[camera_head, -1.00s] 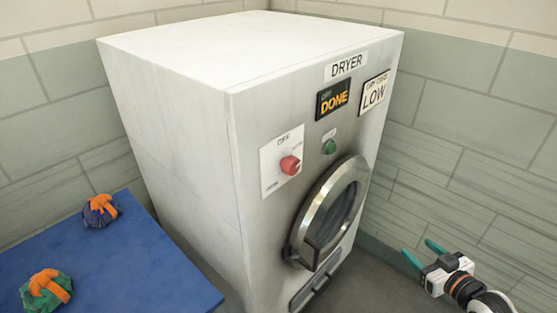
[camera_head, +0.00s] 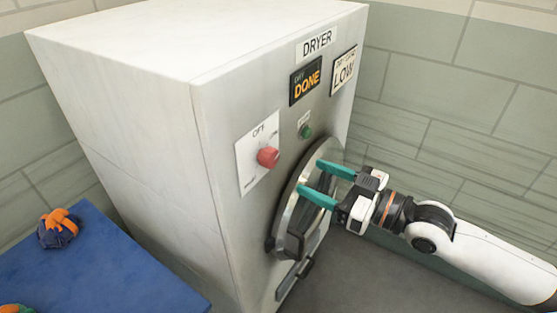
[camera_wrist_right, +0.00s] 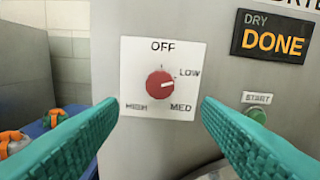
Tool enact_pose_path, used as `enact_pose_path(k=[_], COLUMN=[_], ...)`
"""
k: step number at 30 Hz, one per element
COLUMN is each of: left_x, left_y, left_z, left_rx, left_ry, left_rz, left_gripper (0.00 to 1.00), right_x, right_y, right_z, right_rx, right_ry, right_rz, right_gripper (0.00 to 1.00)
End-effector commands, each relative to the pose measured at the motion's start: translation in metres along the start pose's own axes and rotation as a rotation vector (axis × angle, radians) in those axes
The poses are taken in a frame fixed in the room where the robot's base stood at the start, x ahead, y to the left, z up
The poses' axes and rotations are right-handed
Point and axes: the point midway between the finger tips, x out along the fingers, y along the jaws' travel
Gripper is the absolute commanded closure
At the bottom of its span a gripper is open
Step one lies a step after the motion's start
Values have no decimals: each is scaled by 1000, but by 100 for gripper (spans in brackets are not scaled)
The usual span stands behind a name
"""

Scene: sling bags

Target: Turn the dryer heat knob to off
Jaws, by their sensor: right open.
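The red heat knob (camera_head: 268,157) sits on a white dial plate (camera_head: 250,172) on the dryer's front. In the right wrist view the knob (camera_wrist_right: 160,86) shows a pale mark pointing right, roughly toward LOW; OFF is at the top of the plate (camera_wrist_right: 140,55). The dryer (camera_head: 120,100) is a white box with a round door (camera_head: 285,222). My right gripper (camera_head: 314,178) is open and empty, in front of the door and to the right of the knob, apart from it. In the wrist view its teal fingers (camera_wrist_right: 157,106) frame the knob from below. My left gripper is not in view.
A green START button (camera_head: 306,131) is right of the knob. A blue table (camera_head: 100,265) with a blue-orange bag (camera_head: 59,228) stands left of the dryer. A tiled wall (camera_head: 470,130) is on the right.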

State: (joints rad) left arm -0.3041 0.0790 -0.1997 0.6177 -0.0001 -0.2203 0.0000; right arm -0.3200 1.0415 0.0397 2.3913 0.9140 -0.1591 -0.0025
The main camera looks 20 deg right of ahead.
Motion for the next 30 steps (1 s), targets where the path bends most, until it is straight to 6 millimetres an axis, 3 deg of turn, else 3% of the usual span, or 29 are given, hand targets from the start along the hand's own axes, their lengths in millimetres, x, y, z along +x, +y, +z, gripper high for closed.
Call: enact_pose_path(k=[18, 30], left_x=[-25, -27], left_y=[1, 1], left_z=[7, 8], left_rx=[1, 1], left_ry=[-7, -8], left_rz=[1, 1], left_gripper=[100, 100], right_x=[79, 91], right_y=[-1, 0], right_z=[2, 0], right_rx=[1, 0], right_ry=[-3, 1], right_rz=[-2, 1], right_gripper=[41, 41])
